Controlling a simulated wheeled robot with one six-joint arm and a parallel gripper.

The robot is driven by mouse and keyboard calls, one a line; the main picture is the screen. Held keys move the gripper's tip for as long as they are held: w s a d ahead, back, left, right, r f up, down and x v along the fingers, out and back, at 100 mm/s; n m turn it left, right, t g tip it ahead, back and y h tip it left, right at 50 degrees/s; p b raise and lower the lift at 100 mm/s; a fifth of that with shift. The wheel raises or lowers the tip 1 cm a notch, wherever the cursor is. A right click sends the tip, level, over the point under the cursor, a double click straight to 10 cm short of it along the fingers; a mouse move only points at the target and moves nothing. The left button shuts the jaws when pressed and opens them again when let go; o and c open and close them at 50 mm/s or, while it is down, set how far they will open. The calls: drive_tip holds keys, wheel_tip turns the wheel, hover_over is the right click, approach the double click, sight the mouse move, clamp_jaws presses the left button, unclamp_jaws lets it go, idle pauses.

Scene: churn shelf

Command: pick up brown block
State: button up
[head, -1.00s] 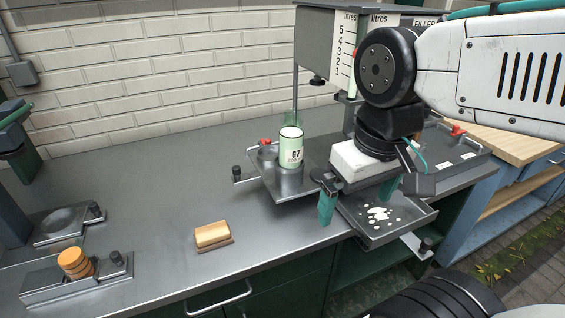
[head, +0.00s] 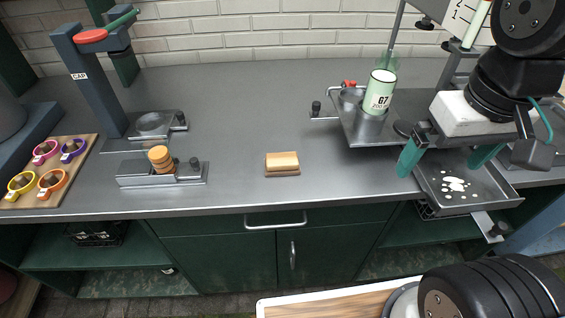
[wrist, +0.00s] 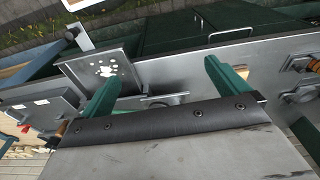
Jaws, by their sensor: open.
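The brown block (head: 282,161) lies on the grey counter near its front edge, in the middle of the head view. It has a light tan top part on a darker brown base. My gripper (head: 443,160) is open and empty, to the right of the block and apart from it, over the area of the spill tray. In the wrist view my gripper (wrist: 160,88) shows two green fingers set wide apart with nothing between them. A small tan patch shows behind the right finger there; I cannot tell if it is the block.
A green-white canister (head: 379,92) stands in a metal holder at right. A tray (head: 484,200) with white spots lies below my gripper. A stack of orange discs (head: 160,158) sits in a fixture at left, near a press (head: 92,85). The counter around the block is clear.

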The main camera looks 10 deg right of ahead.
drive_tip(key=w+a+f+n+g, duration=0.2)
drive_tip(key=w+a+f, duration=0.1)
drive_tip(key=w+a, duration=0.2)
drive_tip(key=m, duration=0.2)
hover_over(282, 161)
wheel_tip(282, 161, down, 8)
drive_tip(key=shift+w+a+r, duration=0.1)
drive_tip(key=shift+t, duration=0.3)
drive_tip(key=shift+f, duration=0.45)
wheel_tip(282, 161, down, 7)
drive_tip(key=shift+r, duration=0.1)
drive_tip(key=c, duration=1.1)
